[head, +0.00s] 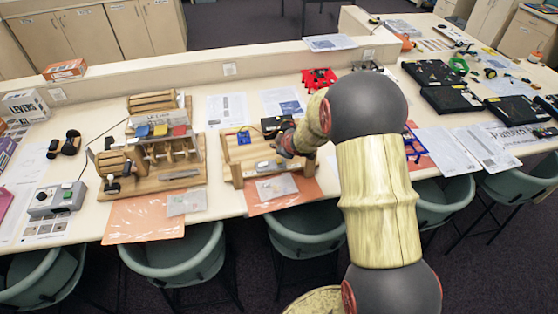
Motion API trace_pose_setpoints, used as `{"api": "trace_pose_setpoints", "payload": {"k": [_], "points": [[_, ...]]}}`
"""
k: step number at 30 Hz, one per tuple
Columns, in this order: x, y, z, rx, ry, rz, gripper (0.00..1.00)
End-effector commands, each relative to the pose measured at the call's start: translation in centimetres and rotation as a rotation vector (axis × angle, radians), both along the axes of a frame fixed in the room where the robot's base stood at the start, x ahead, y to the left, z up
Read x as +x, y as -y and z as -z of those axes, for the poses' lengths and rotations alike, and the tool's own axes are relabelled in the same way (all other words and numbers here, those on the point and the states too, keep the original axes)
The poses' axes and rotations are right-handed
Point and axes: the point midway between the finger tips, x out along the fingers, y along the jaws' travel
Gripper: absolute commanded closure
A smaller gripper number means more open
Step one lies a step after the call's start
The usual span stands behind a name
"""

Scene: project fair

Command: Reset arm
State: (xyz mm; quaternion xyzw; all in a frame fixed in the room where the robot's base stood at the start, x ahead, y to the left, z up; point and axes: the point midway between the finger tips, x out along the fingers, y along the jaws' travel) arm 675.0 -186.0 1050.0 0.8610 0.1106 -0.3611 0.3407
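My arm rises from the lower right of the head view and bends down to the left over the long table (225,190). My gripper (283,145) is at its end, small and dark, above or beside a wooden frame model (240,168) in the middle of the table. A small grey piece (265,166) lies on that model just below my gripper. The fingers are too small and partly hidden by the wrist, so I cannot tell whether they are open or touch anything.
A wooden lever model (160,150) stands left of my gripper. A red object (318,79) and sheets of paper (226,110) lie behind it. Black cases (432,72) are at the right. Green chairs (305,230) line the front edge. A low ledge (180,68) runs behind.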

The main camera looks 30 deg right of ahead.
Motion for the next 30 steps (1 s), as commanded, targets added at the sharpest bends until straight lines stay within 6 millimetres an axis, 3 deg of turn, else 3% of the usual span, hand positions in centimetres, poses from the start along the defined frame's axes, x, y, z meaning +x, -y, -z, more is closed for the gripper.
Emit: {"api": "trace_pose_setpoints", "payload": {"k": [20,23,26,30], "points": [[-0.7,0.7,0.7,-0.007,-0.035,0.032,1.00],[-3.0,2.0,2.5,-0.003,-0.115,0.117,1.00],[-7.0,3.1,4.3,0.015,-0.224,0.238,1.00],[-13.0,3.6,2.6,0.047,-0.345,0.434,1.00]]}}
